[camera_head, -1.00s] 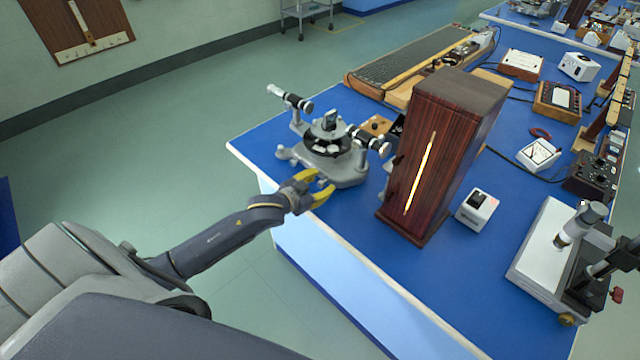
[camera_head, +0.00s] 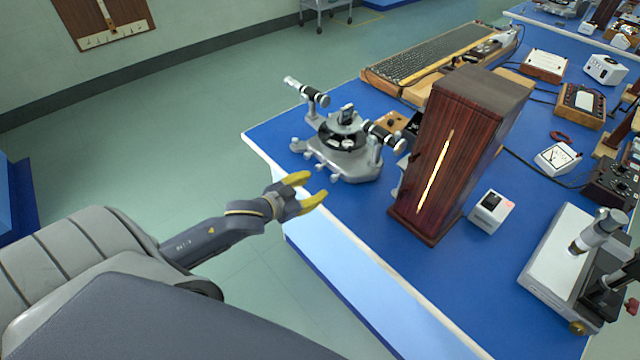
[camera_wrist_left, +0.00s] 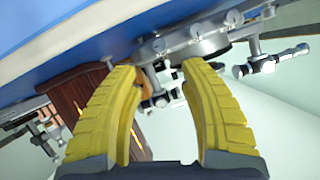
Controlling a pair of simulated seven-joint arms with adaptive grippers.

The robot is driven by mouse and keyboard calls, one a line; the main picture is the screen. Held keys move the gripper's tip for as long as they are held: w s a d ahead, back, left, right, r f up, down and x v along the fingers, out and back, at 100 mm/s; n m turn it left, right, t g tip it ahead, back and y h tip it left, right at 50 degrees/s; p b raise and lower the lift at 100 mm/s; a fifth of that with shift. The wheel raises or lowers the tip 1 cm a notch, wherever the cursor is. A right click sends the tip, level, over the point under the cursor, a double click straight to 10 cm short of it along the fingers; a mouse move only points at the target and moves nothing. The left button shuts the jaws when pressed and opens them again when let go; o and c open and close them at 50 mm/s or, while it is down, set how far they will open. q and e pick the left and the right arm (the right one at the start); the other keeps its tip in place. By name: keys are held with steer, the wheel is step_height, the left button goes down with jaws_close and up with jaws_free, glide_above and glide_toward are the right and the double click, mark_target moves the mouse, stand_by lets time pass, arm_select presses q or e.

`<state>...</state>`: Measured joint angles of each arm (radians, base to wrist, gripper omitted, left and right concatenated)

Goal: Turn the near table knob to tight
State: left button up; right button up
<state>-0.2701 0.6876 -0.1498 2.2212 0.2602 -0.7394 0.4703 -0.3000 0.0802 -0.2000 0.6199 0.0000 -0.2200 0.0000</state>
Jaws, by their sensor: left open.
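The grey spectrometer (camera_head: 345,165) stands near the left corner of the blue bench, with a dark round table and two telescope tubes. Several small silver knobs (camera_head: 319,168) stick out along its base on the side facing my gripper; they also show in the left wrist view (camera_wrist_left: 195,30). I cannot tell which one is the near table knob. My left gripper (camera_head: 316,186) has its yellow fingers spread and empty, just short of the spectrometer base, by the bench edge. In the left wrist view the open fingers (camera_wrist_left: 158,68) point toward the base and knobs. My right gripper is out of view.
A tall dark wooden box (camera_head: 455,150) with a glowing slit stands right of the spectrometer. A small white box (camera_head: 491,212) and a white-based microscope (camera_head: 550,262) are further right. The bench's white front edge (camera_head: 380,282) runs below my gripper. Open floor lies left.

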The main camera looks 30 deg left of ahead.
arm_select(q)
steer(key=shift+v, duration=0.9)
